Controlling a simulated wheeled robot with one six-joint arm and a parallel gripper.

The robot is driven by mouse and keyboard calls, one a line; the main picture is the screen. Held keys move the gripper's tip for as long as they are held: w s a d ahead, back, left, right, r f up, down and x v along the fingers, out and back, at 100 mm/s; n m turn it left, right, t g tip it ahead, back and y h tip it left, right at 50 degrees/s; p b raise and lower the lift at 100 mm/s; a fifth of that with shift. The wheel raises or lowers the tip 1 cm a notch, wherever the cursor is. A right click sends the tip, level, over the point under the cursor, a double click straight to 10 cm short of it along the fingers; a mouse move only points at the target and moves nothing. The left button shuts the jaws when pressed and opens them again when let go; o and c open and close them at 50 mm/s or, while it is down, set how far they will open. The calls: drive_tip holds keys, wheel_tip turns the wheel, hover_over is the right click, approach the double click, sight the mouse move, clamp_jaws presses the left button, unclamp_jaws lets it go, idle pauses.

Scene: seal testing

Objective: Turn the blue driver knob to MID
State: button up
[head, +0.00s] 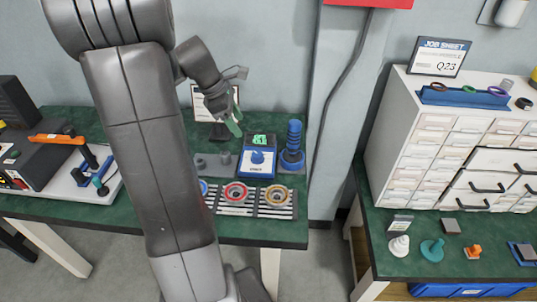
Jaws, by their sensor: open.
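The blue driver knob (257,157) sits on the front of a small blue and white driver box (255,170) on the green bench. A small green display is above the knob. The lettering around the knob is too small to read, so its setting cannot be told. My gripper (235,122) is above and to the left of the box, apart from the knob. It looks open, with a green part at its tip; I see nothing held in it.
A ribbed blue cylinder (293,145) stands close right of the driver box. A slotted rack (285,212) with coloured rings lies in front. A white card on a stand (200,97) is behind my gripper. A drawer cabinet (440,140) stands on the right bench.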

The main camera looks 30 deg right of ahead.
sight(257, 154)
drive_tip(key=x, duration=1.3)
drive_tip(key=shift+s+a+f+b, duration=0.1)
drive_tip(key=shift+f+b, duration=0.05)
drive_tip(key=shift+b, duration=0.2)
drive_tip(key=c, duration=1)
drive_tip(key=shift+o, duration=0.2)
